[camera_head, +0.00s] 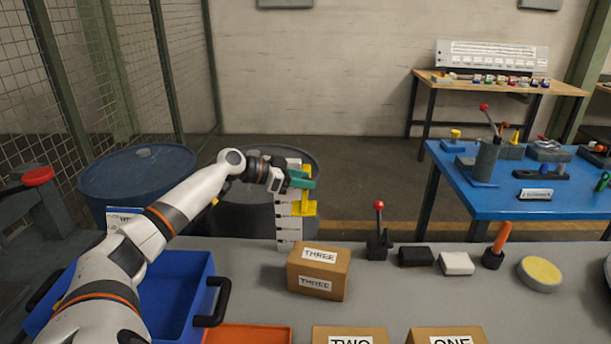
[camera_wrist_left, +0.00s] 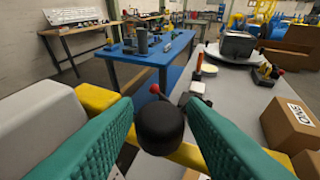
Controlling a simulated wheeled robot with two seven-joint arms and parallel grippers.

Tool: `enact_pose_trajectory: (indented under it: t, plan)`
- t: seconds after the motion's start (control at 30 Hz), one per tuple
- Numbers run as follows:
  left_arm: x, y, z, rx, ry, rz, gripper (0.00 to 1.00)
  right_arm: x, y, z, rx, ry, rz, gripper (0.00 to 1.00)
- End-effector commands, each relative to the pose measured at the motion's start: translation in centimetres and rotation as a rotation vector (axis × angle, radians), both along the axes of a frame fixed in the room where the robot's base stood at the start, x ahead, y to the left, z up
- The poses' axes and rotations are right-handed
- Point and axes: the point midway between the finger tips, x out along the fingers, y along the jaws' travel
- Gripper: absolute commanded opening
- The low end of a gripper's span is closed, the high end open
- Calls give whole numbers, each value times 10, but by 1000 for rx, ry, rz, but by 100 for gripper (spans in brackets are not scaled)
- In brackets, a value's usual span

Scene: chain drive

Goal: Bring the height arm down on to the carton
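The height gauge is a pale upright scale (camera_head: 288,226) at the back edge of the grey bench. Its yellow height arm (camera_head: 307,207) is raised, with a clear gap above the carton marked THREE (camera_head: 318,272). In the left wrist view the yellow arm (camera_wrist_left: 98,98) crosses behind a black knob (camera_wrist_left: 158,128). My left gripper (camera_head: 303,178) has green fingers at the height arm. In the wrist view the fingers (camera_wrist_left: 160,118) lie on either side of the knob; whether they press on it cannot be told. My right gripper is not in view.
Cartons marked TWO (camera_head: 350,336) and ONE (camera_head: 446,336) stand at the front. A red-knobbed lever (camera_head: 379,240), black block (camera_head: 416,257), white block (camera_head: 456,264) and yellow-topped disc (camera_head: 540,273) lie to the right. A blue crate (camera_head: 178,300) is at the left.

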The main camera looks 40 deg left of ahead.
Motion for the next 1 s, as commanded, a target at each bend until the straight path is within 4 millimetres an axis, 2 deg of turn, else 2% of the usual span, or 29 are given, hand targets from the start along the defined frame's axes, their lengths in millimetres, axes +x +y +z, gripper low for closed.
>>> enact_pose_trajectory:
  t: [0.17,0.43,0.67,0.87,1.0]
  plan:
    - [9,-5,-3,1,-1,-2,38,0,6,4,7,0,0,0]
    - [10,-6,-4,3,0,-2,38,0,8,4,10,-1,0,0]
    - [9,-5,-4,2,0,-2,2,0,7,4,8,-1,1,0]
    - [11,-5,-7,1,0,0,0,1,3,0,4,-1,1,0]
    - [23,-2,-24,-1,-8,6,0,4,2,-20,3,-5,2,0]
